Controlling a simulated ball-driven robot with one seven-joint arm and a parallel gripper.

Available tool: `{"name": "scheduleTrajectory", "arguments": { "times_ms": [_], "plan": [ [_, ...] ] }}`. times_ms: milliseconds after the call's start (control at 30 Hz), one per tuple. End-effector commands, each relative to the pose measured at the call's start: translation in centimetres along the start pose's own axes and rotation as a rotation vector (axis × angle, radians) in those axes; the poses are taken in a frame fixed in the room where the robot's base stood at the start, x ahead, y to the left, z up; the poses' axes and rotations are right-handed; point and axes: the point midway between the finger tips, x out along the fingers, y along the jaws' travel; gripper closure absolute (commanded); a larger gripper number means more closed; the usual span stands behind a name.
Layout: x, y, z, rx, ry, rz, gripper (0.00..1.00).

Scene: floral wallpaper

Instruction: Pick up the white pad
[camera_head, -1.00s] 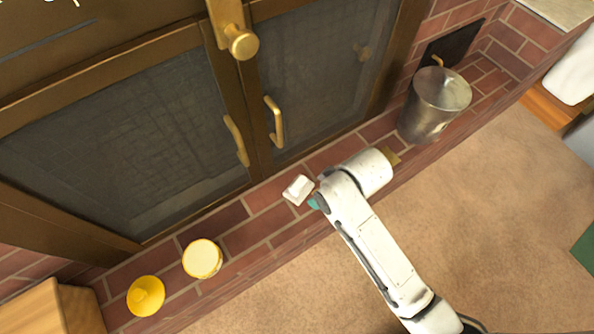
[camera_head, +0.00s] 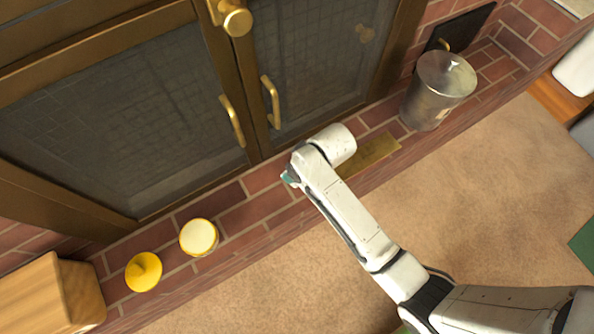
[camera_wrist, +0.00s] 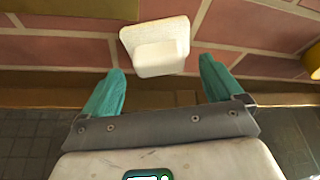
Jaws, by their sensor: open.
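The white pad (camera_wrist: 155,32) shows in the wrist view, lying on the red brick ledge just ahead of my gripper (camera_wrist: 162,66). It is a small flat white piece with a raised block on it. My gripper's two teal fingers are open and spread to either side of the pad's near end, with nothing gripped. Whether they touch the ledge is unclear. In the head view, my white arm hides the pad, and only a teal bit of my gripper (camera_head: 288,178) shows at the arm's end.
On the ledge (camera_head: 262,207) stand a cream-topped yellow container (camera_head: 198,237), a yellow lidded piece (camera_head: 144,272), a metal bucket (camera_head: 438,95) and a flat brass-coloured strip (camera_head: 370,154). Brass-handled glass doors (camera_head: 130,120) rise behind. A wooden block (camera_head: 50,290) stands at the lower left.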

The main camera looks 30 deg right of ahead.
Motion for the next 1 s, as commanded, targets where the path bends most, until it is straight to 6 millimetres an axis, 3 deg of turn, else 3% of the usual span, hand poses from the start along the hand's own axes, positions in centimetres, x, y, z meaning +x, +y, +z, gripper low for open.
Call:
{"name": "scheduleTrajectory", "arguments": {
  "times_ms": [33,167,467,1000],
  "plan": [
    [1.3,0.1,0.1,0.000,0.001,0.000,0.06],
    [2.5,0.1,0.1,0.000,-0.001,0.000,0.06],
    [2.7,0.1,0.0,0.000,0.001,0.001,0.06],
    [2.7,0.1,0.0,0.001,0.000,0.000,0.57]
  ]
}}
